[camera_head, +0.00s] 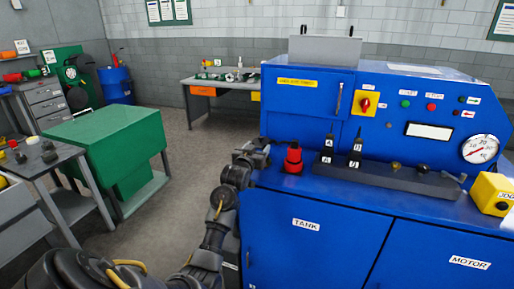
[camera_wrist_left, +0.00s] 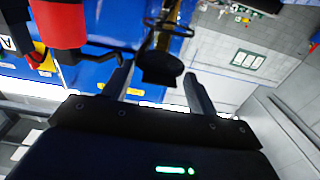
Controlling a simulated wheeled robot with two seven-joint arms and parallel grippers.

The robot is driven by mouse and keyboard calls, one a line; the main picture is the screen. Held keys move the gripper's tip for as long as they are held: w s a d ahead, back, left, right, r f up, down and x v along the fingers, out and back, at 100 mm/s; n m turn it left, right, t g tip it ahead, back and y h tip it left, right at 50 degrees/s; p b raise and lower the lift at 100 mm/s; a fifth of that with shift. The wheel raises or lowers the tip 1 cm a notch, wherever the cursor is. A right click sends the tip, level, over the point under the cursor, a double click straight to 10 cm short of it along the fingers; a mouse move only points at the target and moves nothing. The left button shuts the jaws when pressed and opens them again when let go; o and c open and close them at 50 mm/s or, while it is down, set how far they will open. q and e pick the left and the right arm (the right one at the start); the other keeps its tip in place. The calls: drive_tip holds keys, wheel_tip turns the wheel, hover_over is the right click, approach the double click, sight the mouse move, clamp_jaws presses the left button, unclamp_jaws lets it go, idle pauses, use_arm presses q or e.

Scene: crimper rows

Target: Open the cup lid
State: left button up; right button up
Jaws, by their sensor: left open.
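A red cup (camera_head: 293,160) with a dark band stands upright on the left end of the blue machine's ledge. It also shows in the left wrist view as a red body (camera_wrist_left: 58,22) with a dark end, at the upper left. My right gripper is not in view.
The blue machine (camera_head: 312,225) fills the right side. Black levers (camera_head: 355,150) stand right of the cup, and a yellow box (camera_head: 492,194) sits at the far right. A green cabinet (camera_head: 112,140) and a grey cart (camera_head: 45,168) stand left. Floor between is clear.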

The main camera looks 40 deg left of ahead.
use_arm(q)
drive_tip(key=c, duration=0.6)
drive_tip(key=shift+s+r, duration=0.2)
drive_tip(key=shift+s, duration=0.05)
clamp_jaws()
